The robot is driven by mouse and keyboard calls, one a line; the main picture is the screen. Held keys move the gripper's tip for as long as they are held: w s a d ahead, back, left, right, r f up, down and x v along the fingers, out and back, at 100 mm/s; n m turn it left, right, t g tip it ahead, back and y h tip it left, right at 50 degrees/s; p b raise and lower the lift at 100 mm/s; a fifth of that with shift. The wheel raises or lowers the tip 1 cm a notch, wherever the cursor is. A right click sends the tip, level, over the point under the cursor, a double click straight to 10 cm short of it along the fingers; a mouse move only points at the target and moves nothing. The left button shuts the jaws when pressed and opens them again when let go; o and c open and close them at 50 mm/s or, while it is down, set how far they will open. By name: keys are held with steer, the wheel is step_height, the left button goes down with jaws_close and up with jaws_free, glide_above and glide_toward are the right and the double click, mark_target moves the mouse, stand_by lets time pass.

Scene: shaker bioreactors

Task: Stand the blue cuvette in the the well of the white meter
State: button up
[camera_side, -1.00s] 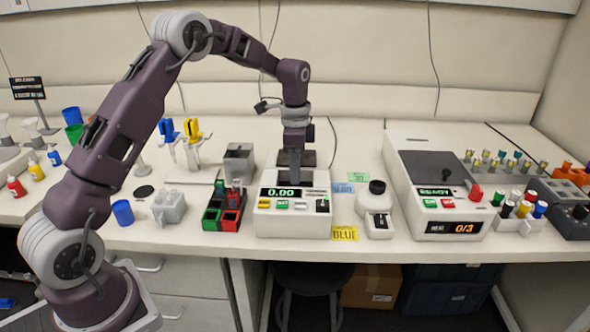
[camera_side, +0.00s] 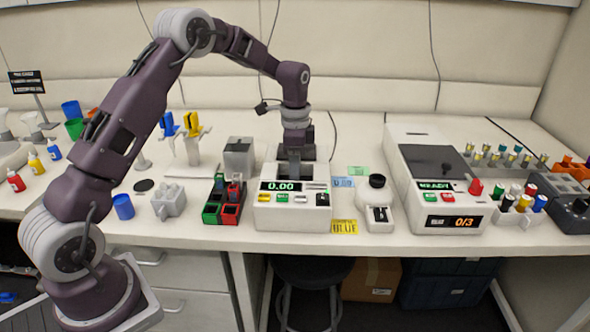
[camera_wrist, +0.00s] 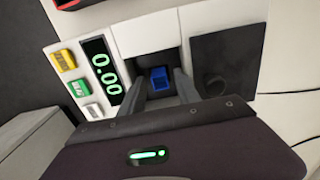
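The white meter (camera_side: 292,213) stands at the front of the bench with its display reading 0.00. The blue cuvette (camera_wrist: 160,77) shows in the wrist view in the dark square well (camera_wrist: 147,68) of the meter, beside the display. My gripper (camera_wrist: 161,75) points down into the well, with one finger on each side of the cuvette. Narrow dark gaps show between the fingers and the cuvette, so it looks open. In the side view my gripper (camera_side: 293,176) is low over the meter behind the display, where the cuvette is hidden. How deep the cuvette sits is unclear.
A red and green rack (camera_side: 224,205) stands left of the meter, with a grey box (camera_side: 239,158) behind it. A larger machine (camera_side: 432,175) stands farther right.

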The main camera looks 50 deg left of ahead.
stand_by(0.5)
step_height(320, 180, up, 7)
stand_by(0.6)
steer(key=s+d+r+n+t, duration=0.2)
steer(key=s+d+r, duration=0.2)
steer(key=s+r, duration=0.4)
steer(key=s+d+r+n+t, duration=0.1)
steer(key=s+d+r+n, duration=0.25)
steer(key=s+r, duration=0.4)
steer(key=s+d+f+n+t, duration=0.1)
steer(key=s+f, duration=0.1)
steer(key=s, duration=0.6)
steer(key=s+d+f+n+t, duration=0.1)
steer(key=s+d+f+n, duration=0.1)
steer(key=s, duration=0.7)
steer(key=shift+s+d+f+t, duration=0.3)
steer(key=shift+f, duration=0.15)
steer(key=shift+n, duration=0.25)
